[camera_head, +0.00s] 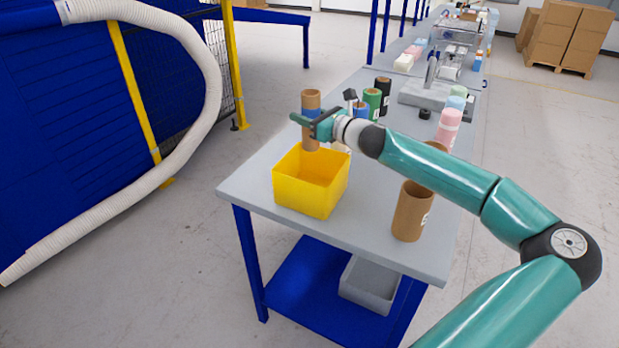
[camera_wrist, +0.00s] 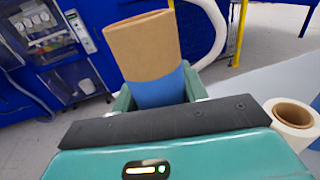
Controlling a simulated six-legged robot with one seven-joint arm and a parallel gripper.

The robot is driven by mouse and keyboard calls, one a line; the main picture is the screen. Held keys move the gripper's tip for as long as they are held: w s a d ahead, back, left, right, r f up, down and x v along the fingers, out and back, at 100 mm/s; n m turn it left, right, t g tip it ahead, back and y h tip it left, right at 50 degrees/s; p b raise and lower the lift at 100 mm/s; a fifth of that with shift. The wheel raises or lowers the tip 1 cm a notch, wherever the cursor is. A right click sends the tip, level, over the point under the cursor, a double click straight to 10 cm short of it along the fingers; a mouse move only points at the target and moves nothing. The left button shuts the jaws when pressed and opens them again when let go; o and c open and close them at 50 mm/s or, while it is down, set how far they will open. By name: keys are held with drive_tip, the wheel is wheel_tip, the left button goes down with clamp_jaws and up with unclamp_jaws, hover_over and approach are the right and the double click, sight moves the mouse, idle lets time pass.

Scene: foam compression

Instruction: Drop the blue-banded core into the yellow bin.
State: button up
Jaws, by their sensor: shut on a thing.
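The blue-banded core (camera_head: 311,101) is a brown cardboard tube with a blue band around its middle. My gripper (camera_head: 308,118) is shut on it at the band and holds it upright. In the head view the core's lower end overlaps the back of the yellow bin (camera_head: 305,193), at or above the rim. The bin is open-topped and stands near the table's front left corner. Its visible inside looks empty. In the wrist view the core (camera_wrist: 143,48) rises between the fingers, its blue part partly hidden by my gripper (camera_wrist: 158,95).
A wide brown tube (camera_head: 411,212) stands right of the bin, under my arm. Behind my gripper are green (camera_head: 372,99) and black (camera_head: 384,90) rolls. A pink roll (camera_head: 448,128) stands at right. A pale roll (camera_wrist: 291,113) shows in the wrist view. The grey table's (camera_head: 270,155) left edge is clear.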

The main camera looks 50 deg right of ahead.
sight(308, 134)
drive_tip(key=f, duration=0.5)
drive_tip(key=shift+s+f, duration=0.15)
drive_tip(key=shift+s, duration=0.05)
drive_tip(key=shift+f, duration=0.2)
drive_tip(key=o, duration=1)
drive_tip(key=shift+o, duration=0.2)
drive_tip(key=shift+s, duration=0.1)
drive_tip(key=shift+d, duration=0.1)
drive_tip(key=s+d, duration=0.1)
drive_tip(key=s, duration=1.2)
drive_tip(key=shift+s, duration=0.35)
